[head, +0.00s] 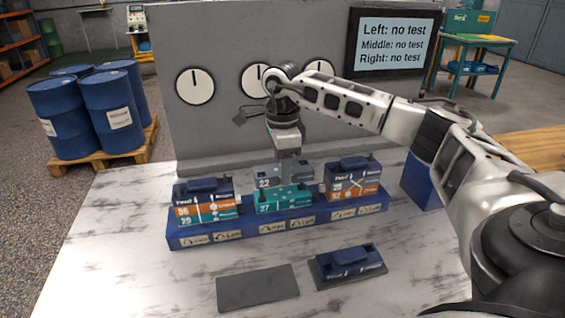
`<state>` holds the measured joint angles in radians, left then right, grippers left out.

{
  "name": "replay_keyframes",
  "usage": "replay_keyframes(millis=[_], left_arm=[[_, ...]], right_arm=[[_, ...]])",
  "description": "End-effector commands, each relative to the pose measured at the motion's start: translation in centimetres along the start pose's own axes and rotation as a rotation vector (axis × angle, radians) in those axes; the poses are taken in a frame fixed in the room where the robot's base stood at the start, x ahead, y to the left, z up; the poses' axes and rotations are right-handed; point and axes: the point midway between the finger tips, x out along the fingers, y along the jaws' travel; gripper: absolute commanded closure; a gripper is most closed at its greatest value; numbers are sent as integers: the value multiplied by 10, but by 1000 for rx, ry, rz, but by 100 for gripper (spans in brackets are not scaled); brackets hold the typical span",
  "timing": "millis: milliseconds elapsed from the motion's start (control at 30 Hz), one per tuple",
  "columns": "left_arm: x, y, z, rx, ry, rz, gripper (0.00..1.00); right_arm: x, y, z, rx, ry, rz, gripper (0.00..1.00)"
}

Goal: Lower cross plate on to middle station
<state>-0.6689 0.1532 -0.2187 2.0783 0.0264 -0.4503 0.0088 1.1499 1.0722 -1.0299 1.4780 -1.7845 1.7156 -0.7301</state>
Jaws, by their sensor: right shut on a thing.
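My right gripper (288,152) points straight down over the middle station. It is shut on a grey plate marked 22 (270,180), which I take to be the cross plate. The plate is upright, just above and behind the teal block marked 27 (283,199) at the middle of the blue station base (245,230). I cannot tell whether the plate touches the block. The fingertips are partly hidden. My left gripper is not in view.
Stacks stand at the left station (205,203) and right station (352,180). In front lie a bare dark pad (258,288) and another holding a dark blue part (348,260). Behind are a grey panel with gauges (195,86) and a screen (393,44) reading "no test" for every station.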

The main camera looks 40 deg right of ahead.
Motion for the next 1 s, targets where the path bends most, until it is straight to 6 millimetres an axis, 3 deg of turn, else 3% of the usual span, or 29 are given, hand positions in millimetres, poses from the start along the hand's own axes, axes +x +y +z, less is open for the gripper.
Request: replay_keyframes(millis=[433,1000], left_arm=[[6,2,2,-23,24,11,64],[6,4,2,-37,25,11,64]], right_arm=[[27,-1,1,0,-2,-2,96],[31,-1,1,-1,-2,-2,96]])
